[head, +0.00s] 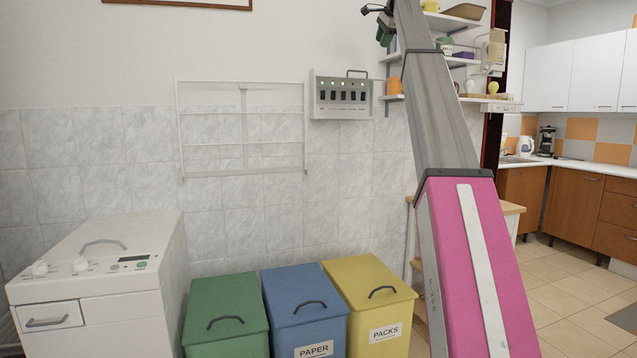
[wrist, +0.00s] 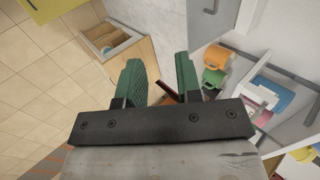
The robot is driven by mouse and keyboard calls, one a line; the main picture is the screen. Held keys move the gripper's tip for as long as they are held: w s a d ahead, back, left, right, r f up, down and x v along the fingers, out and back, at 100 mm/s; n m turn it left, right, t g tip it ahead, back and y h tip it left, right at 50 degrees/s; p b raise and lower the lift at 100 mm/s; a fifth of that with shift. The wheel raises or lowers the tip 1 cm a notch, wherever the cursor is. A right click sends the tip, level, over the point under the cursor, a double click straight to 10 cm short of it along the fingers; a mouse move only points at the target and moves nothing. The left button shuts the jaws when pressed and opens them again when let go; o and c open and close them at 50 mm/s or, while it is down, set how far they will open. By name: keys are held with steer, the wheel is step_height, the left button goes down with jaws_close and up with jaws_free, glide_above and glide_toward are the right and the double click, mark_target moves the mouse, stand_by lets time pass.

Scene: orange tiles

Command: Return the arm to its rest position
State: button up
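My arm rises from the lower right of the head view, with a pink link below and a grey link above. My gripper (head: 384,35) is at the top of that view, small and partly cut off, in front of the wall left of the shelves. In the wrist view my gripper (wrist: 158,72) has two green fingers standing apart. I see nothing held between them; a dark red strip behind them appears to be background.
A white washing machine (head: 95,265), green bin (head: 225,310), blue bin (head: 305,300) and yellow bin (head: 370,290) line the wall. A drying rack (head: 242,115) and switch panel (head: 342,95) hang above. Wall shelves (head: 455,60) are close to my arm. Tiled floor (head: 570,290) is clear at right.

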step_height(320, 180, down, 46)
steer(key=a+r+n+g, duration=0.1)
steer(key=a+n+g, duration=0.1)
steer(key=n, duration=0.2)
steer(key=s+a+f+n+g+h, duration=0.15)
steer(key=s+f, duration=0.35)
steer(key=f, duration=0.9)
steer(key=s+f+n+g, duration=0.15)
steer(key=s+f, duration=0.25)
steer(key=f, duration=0.9)
steer(key=s+a+f+n+g, duration=0.1)
steer(key=s+f+n, duration=0.6)
steer(key=s+f, duration=2.3)
steer(key=s+g+h, duration=0.1)
steer(key=s, duration=0.2)
steer(key=shift+a+f+g, duration=0.25)
steer(key=shift+f+g, duration=0.05)
steer(key=shift+f, duration=0.05)
steer(key=shift+w, duration=0.1)
